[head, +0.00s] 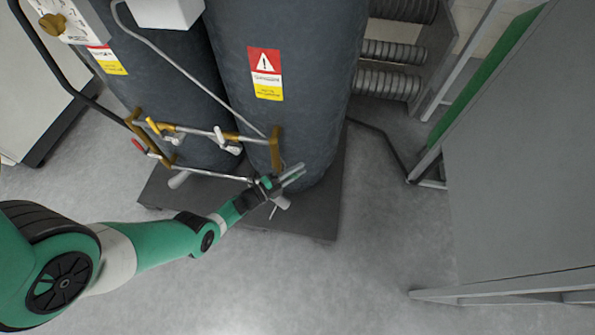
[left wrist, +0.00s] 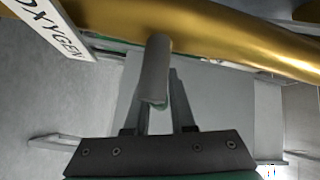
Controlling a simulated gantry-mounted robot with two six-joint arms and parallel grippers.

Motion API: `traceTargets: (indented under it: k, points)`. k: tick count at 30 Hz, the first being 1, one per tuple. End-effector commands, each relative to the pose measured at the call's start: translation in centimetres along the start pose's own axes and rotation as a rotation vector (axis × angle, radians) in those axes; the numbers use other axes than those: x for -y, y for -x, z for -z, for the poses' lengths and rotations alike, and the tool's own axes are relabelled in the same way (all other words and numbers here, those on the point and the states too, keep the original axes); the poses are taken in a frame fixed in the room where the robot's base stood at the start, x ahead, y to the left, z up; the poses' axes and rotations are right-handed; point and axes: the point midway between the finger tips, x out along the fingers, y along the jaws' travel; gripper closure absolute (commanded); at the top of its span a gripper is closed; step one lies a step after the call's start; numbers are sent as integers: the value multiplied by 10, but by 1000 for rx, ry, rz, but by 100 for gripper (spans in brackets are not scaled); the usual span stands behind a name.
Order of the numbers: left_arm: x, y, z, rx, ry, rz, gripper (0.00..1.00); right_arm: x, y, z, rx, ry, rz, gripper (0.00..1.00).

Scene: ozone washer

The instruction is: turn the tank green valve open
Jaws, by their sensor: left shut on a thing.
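My left gripper (head: 290,177) is low in front of the right-hand dark tank (head: 290,60), by the bottom of a brass pipe (head: 276,148). In the left wrist view my left gripper (left wrist: 158,112) has its two fingers on either side of a grey valve handle (left wrist: 157,65), shut on it. My right gripper is not in view.
A white OXYGEN label (left wrist: 50,28) is beside the pipe. Other pipes and a white-handled valve (head: 228,143) are left of the gripper. The tanks stand on a dark base plate (head: 320,215). A grey cabinet (head: 530,150) is at right; the floor between is clear.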

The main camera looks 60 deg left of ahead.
Motion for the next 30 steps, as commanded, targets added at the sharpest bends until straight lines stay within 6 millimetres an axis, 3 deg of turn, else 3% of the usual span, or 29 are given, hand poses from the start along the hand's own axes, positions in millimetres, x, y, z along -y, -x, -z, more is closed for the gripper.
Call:
traceTargets:
  k: [5, 6, 11, 22, 26, 30]
  points:
    - [1, 0, 0, 1, -1, 1, 100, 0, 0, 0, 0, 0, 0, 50]
    - [1, 0, 0, 1, -1, 1, 74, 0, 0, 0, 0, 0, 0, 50]
    - [1, 0, 0, 1, -1, 1, 48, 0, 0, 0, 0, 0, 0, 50]
    - [1, 7, 0, 3, -1, 0, 48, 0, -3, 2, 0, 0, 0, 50]
    - [3, 30, 0, 8, 0, -1, 48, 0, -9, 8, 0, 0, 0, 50]
    - [4, 65, 0, 10, 1, 1, 48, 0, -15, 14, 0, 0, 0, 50]
